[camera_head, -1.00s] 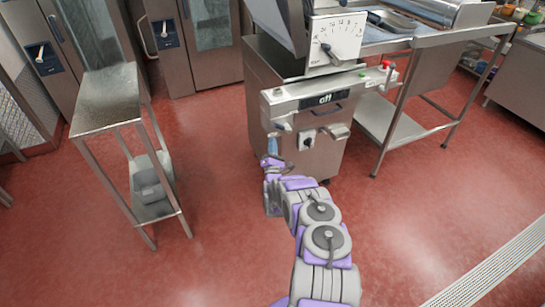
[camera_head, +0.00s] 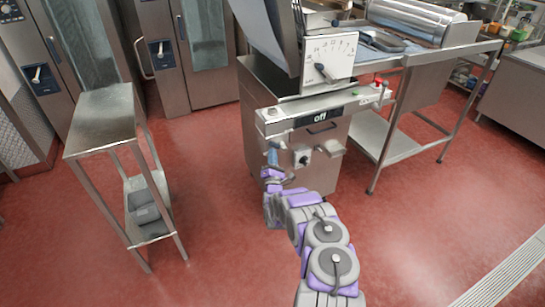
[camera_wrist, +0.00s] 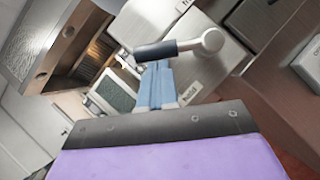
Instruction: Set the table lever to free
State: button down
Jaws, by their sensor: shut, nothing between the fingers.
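The lever in the wrist view has a dark grip (camera_wrist: 156,50) and a rounded pale metal hub (camera_wrist: 212,40). Its grip points left from the hub. A label, partly covered, reads what looks like "hold" (camera_wrist: 188,93) below the hub. My gripper (camera_wrist: 157,66) has blue fingers that are shut and empty. Their tips lie just below the grip in the picture; I cannot tell if they touch it. In the head view my gripper (camera_head: 272,150) is at the lower left front of the steel kettle machine (camera_head: 262,105). The lever is not clear there.
The machine's front display (camera_head: 320,117) reads "off", with a knob (camera_head: 303,160) below it. A scale plate with a pointer (camera_head: 328,62) sits above. A red button (camera_head: 379,82) is at right. A steel side table (camera_head: 105,118) stands left. Red floor lies open between.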

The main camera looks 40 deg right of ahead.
jog(key=shift+r+m+g+p, duration=0.25)
jog(key=shift+m+g+p, duration=0.15)
jog(key=shift+m, duration=0.3)
